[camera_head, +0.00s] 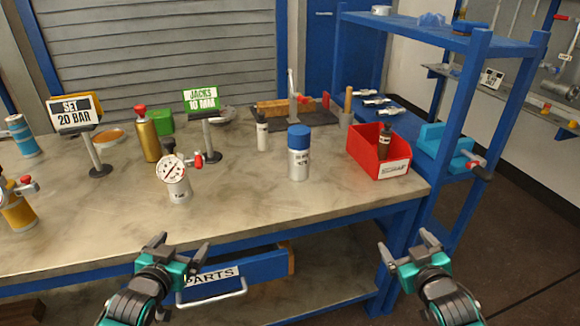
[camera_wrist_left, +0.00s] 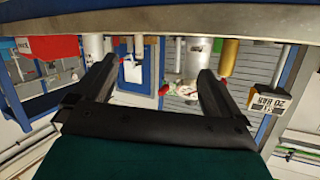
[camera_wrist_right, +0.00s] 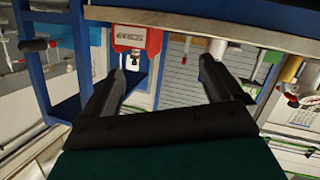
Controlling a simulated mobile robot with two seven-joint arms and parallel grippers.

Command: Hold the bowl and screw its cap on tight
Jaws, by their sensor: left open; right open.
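A silver cylindrical vessel with a blue cap (camera_head: 299,152) stands upright on the workbench, right of centre. A shorter silver vessel (camera_head: 177,188) stands to its left, with a round dial gauge (camera_head: 172,168) and a dark knob on top. I cannot tell for sure which of these is the bowl; no separate loose cap is clear. My left gripper (camera_head: 181,248) is open and empty in front of the bench's front edge, below the gauge vessel. My right gripper (camera_head: 405,246) is open and empty in front of the bench's right corner. Neither touches anything.
A red bin (camera_head: 370,160) holding a dark bottle stands near the right edge. A small white bottle (camera_head: 262,134), a gold bottle (camera_head: 146,138) and sign stands are behind. A blue PARTS drawer (camera_head: 250,268) sits under the bench. The front middle of the worktop (camera_head: 250,205) is clear.

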